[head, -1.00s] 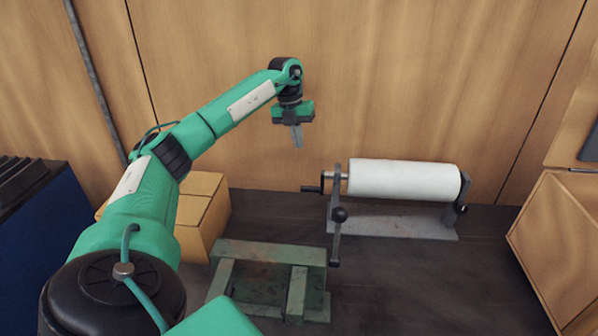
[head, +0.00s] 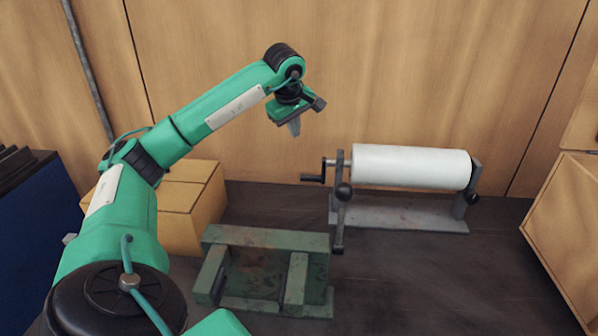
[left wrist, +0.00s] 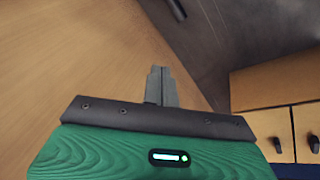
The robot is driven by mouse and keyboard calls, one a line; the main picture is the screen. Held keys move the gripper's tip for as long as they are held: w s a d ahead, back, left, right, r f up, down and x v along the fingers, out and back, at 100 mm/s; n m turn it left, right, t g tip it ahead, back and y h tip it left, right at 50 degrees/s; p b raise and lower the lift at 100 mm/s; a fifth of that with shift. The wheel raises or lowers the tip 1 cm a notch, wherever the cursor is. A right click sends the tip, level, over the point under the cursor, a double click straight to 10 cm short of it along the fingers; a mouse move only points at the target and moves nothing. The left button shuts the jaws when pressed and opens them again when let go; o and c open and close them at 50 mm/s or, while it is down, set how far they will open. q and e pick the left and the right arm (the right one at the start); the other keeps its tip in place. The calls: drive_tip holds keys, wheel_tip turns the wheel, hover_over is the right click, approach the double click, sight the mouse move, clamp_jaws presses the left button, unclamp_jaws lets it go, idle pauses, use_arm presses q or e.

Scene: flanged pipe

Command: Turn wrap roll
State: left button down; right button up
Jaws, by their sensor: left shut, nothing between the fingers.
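The white wrap roll (head: 411,166) lies level in a grey stand (head: 400,214) on the dark surface, right of centre in the head view. A black crank handle (head: 313,178) sticks out at the stand's left end, beside an upright with a black ball knob (head: 344,191). My left gripper (head: 294,128) is shut and empty, in the air above and to the left of the crank, apart from it. In the left wrist view its fingers (left wrist: 161,86) are together, with nothing between them. My right gripper is not in view.
A worn green metal bracket (head: 266,238) stands in front, left of the roll stand. A cardboard box (head: 182,205) is behind it at left. A wooden cabinet (head: 568,235) stands at the right. A wooden wall closes the back. The dark surface before the roll is clear.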

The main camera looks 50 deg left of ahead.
use_arm(q)
drive_tip(key=shift+w+d+f+m+t+y, duration=0.15)
drive_tip(key=shift+f+m, duration=0.95)
drive_tip(key=shift+f, duration=0.8)
drive_tip(key=shift+w+d+f+m+t+y, duration=0.1)
drive_tip(key=shift+w+f+m+y, duration=0.1)
drive_tip(key=shift+f+m, duration=1.3)
drive_tip(key=shift+w+d+f+m+t+y, duration=0.15)
drive_tip(key=shift+f+m, duration=0.55)
drive_tip(key=shift+f, duration=1.55)
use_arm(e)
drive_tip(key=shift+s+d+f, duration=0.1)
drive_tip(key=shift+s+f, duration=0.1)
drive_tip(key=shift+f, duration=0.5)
